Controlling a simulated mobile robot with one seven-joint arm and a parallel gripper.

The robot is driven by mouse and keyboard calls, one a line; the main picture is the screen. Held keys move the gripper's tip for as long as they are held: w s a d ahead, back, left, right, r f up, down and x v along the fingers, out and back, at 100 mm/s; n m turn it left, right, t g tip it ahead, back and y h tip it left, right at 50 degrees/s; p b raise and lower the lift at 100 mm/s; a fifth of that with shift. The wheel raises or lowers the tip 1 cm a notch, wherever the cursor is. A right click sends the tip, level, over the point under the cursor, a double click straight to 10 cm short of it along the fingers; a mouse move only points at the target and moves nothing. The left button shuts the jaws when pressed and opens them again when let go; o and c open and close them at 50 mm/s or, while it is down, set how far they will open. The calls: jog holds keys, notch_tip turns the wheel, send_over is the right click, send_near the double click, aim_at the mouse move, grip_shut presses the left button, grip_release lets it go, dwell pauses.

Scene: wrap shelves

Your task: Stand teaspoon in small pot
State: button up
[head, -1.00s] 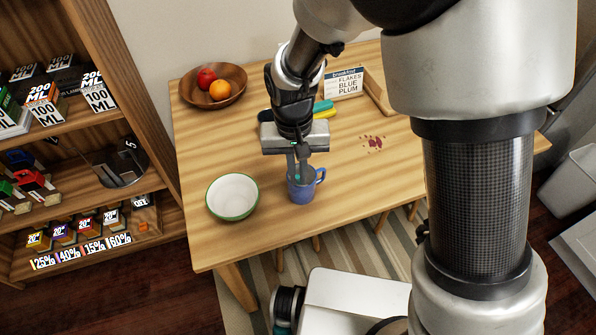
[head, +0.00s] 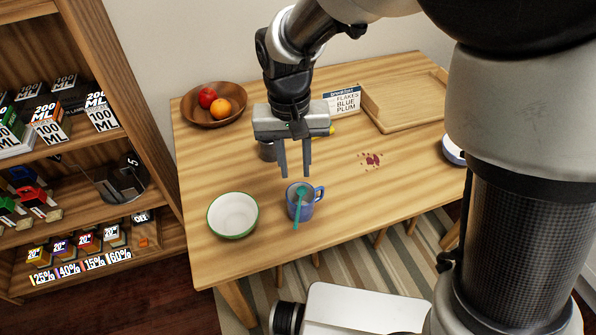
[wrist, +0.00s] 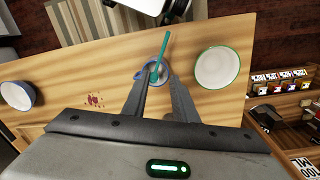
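A teal teaspoon (head: 297,215) leans in the blue mug (head: 306,211), its long end sticking out over the rim on the side towards me. In the wrist view, the teaspoon (wrist: 163,48) slants out of the mug (wrist: 141,75). My gripper (head: 295,176) is open and empty, its fingers pointing down above and behind the mug, apart from the teaspoon. A small dark pot-like cup (head: 267,151) stands behind my gripper and is partly hidden; I cannot tell its full shape.
A green-rimmed white bowl (head: 233,214) stands left of the mug. A wooden fruit bowl (head: 228,117), a cereal box (head: 345,103) and a wooden tray (head: 408,107) are at the back. A red spill (head: 371,160) lies mid-table. A blue-rimmed bowl (head: 452,150) is at right.

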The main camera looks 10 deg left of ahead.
jog(key=shift+r, duration=1.65)
jog(key=s+d+r+m+t+y, duration=0.1)
jog(key=d+r+t, duration=0.1)
jog(key=d+r, duration=0.8)
jog(key=s+d+r+m+t, duration=0.1)
jog(key=s+d+r+t, duration=0.1)
jog(key=s+d, duration=0.6)
jog(key=d+t, duration=0.1)
jog(key=d, duration=0.4)
jog(key=shift+s+d+r+m, duration=0.2)
jog(key=shift+d+r+m, duration=0.1)
jog(key=shift+d+r, duration=0.1)
